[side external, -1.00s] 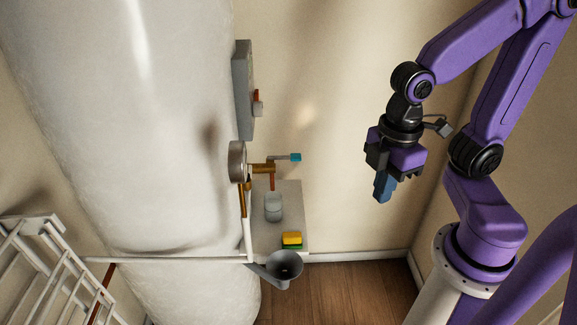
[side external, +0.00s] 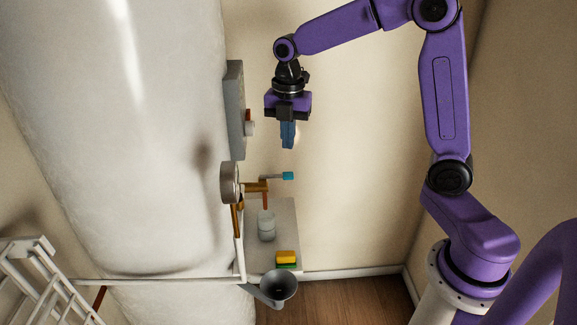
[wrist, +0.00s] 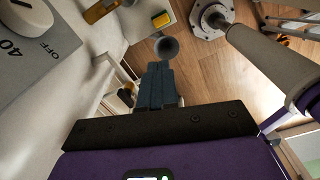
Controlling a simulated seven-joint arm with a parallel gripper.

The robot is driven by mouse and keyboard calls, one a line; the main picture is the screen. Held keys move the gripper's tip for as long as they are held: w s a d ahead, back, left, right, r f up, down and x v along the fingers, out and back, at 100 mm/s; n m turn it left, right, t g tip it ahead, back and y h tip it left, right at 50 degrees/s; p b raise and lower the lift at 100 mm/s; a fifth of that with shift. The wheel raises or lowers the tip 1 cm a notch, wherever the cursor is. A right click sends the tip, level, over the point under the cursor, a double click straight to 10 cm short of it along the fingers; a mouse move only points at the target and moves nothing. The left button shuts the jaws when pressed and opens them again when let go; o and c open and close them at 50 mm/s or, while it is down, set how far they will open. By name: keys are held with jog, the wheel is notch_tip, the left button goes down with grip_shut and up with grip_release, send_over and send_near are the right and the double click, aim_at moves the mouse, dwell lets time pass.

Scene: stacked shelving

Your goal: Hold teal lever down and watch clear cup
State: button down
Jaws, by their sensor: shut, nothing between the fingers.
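The teal lever (side external: 287,176) sticks out to the right from a brass tap (side external: 257,187) on the side of the white tank. The clear cup (side external: 266,226) stands upright on a grey shelf (side external: 286,216) below the tap's spout. My gripper (side external: 288,146) is shut and empty. In the side view it hangs above the teal lever, apart from it, fingers pointing down. Its blue-grey fingers show together in the wrist view (wrist: 155,80). The lever and the cup cannot be made out in the wrist view.
A yellow and green sponge (side external: 286,259) lies on the shelf's front part. A grey funnel (side external: 279,287) sits below the shelf. A grey control box with a knob (side external: 237,110) is on the tank, left of my gripper. The wall side to the right is clear.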

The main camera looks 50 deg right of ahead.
aim_at(289, 174)
jog(key=w+d+n, duration=0.3)
jog(key=w+d, duration=0.3)
jog(key=d, duration=0.1)
jog(key=shift+f, duration=0.25)
jog(key=shift+d+f, duration=0.1)
notch_tip(289, 174, down, 14)
jog(key=shift+r, duration=0.1)
dwell(0.3)
